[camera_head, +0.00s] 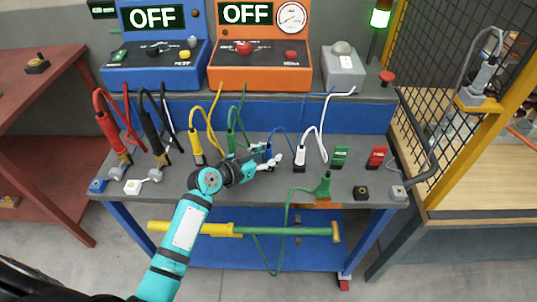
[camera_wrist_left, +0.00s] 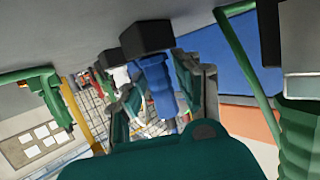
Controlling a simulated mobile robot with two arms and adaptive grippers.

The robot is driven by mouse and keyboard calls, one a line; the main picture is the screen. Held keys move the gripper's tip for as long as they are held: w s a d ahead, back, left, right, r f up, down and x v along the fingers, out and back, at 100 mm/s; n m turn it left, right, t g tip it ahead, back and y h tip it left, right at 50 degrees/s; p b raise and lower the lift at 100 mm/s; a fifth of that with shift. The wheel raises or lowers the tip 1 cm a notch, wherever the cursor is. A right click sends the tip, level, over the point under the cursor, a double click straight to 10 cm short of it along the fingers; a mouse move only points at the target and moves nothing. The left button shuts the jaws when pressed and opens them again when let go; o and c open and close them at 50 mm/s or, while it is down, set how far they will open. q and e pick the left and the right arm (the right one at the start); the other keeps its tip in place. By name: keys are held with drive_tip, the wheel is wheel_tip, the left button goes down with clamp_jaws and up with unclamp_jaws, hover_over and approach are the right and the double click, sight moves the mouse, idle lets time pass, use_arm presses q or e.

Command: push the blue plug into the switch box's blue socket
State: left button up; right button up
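The blue plug (camera_head: 268,151) stands in the row of coloured plugs on the grey bench, with a thin blue cable rising behind it. My left gripper (camera_head: 272,162) reaches it from the left, and its fingers partly cover it. In the left wrist view the blue plug (camera_wrist_left: 159,85) lies between the two fingers (camera_wrist_left: 165,105), with a dark block at its end. Whether the fingers press on it is unclear. A small blue block (camera_head: 97,185) sits at the bench's front left; I cannot tell whether it is the blue socket. My right gripper is out of view.
A blue box (camera_head: 150,75) and an orange box (camera_head: 265,75), both reading OFF, stand on the shelf behind. Close beside the gripper are a green plug (camera_head: 232,142) and a white plug (camera_head: 300,156).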

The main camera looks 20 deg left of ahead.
sight(268, 147)
use_arm(q)
clamp_jaws()
drive_tip(key=shift+r, duration=0.15)
drive_tip(key=shift+r, duration=0.25)
wheel_tip(268, 147, up, 3)
drive_tip(key=shift+r, duration=0.1)
drive_tip(key=s+d+r, duration=0.1)
drive_tip(key=s+d, duration=0.9)
drive_tip(key=s, duration=0.2)
drive_tip(key=shift+s+b, duration=0.2)
drive_tip(key=shift+b, duration=0.15)
